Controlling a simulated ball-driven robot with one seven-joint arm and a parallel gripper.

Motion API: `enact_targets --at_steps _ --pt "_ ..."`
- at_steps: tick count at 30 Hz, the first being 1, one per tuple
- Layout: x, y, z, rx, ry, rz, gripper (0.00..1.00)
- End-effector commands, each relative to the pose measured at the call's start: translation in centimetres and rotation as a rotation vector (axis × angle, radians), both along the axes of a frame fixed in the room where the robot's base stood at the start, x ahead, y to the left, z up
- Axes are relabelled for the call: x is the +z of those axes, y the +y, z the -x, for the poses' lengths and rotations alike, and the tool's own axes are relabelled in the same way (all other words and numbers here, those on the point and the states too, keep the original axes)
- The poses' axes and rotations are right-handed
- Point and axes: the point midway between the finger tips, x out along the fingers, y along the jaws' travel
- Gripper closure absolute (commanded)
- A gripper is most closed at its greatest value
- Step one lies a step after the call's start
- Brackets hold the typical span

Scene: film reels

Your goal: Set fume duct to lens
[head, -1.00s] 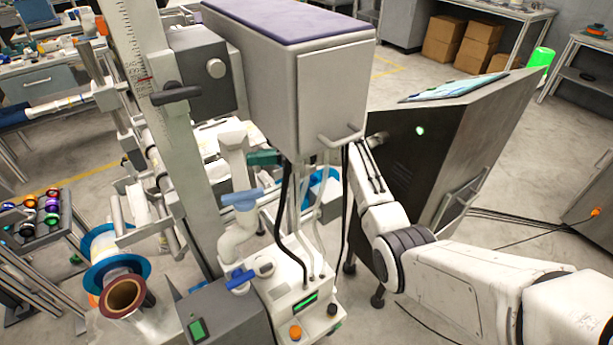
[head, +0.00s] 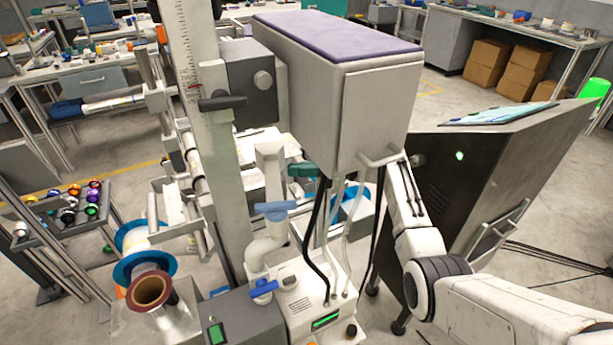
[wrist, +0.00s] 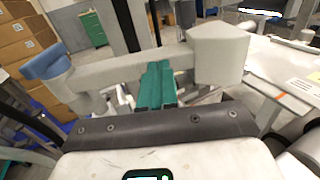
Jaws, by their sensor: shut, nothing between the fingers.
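The fume duct (head: 268,190) is a pale jointed pipe with blue handles, rising from a white box unit in front of the column. In the wrist view its arm (wrist: 130,73) runs across the picture, with a blue handle at the left and a boxy pale hood (wrist: 215,58) at the right. My gripper (wrist: 157,82) has teal fingers, shut together and empty, close to the duct arm; I cannot tell whether they touch it. In the head view the teal fingers (head: 303,170) show just right of the duct's top, partly hidden by the large grey housing. I cannot make out the lens.
A dark slanted console (head: 470,185) stands at the right. Film reels (head: 150,290) sit at the lower left.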

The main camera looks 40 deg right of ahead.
Motion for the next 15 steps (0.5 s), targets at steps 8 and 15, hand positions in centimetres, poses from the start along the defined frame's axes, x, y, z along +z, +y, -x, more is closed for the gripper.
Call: enact_targets --at_steps 8,15 --pt "-0.1 -4.6 3.5 -0.007 0.0 0.0 1.0" --pt "-0.1 -6.6 5.1 -0.006 0.001 -0.001 1.0"
